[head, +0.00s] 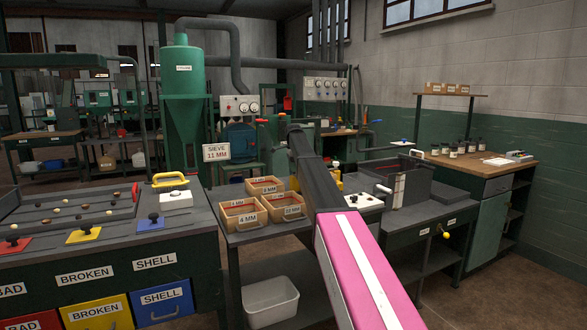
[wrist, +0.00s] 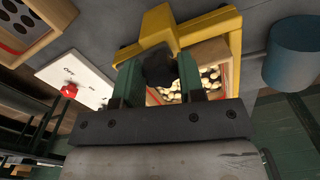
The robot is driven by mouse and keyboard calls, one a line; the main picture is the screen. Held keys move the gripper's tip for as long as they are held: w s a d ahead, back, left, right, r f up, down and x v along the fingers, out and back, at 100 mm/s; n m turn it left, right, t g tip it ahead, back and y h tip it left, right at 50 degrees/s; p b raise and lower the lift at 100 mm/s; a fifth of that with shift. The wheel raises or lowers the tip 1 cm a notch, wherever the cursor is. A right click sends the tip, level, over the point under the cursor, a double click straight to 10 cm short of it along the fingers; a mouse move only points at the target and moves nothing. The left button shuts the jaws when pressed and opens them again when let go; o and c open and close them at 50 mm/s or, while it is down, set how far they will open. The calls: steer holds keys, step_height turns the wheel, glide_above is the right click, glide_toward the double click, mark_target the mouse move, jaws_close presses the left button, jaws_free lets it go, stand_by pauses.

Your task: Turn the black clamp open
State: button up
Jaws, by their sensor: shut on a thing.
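In the wrist view my gripper (wrist: 160,80) has its two green fingers on either side of a dark, rounded black piece, the black clamp (wrist: 160,66), and is shut on it. The clamp sits in front of a yellow frame (wrist: 158,27). Its lower part and how far it is turned are hidden or too dark to tell. In the head view my pink and dark arm covers the middle. The gripper and the clamp are hidden there, and only a bit of yellow (head: 330,181) shows beside the arm.
A wooden box (wrist: 236,50) with pale pieces lies just behind the clamp. A white panel (wrist: 75,70) with a red knob (wrist: 68,92) is at left, a blue cylinder (wrist: 298,52) at right. Labelled wooden boxes (head: 245,222) stand left of my arm on the bench.

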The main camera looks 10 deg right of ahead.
steer(key=shift+m, duration=0.5)
steer(key=o, duration=0.9)
step_height(320, 180, up, 11)
steer(key=shift+f, duration=0.1)
stand_by(0.3)
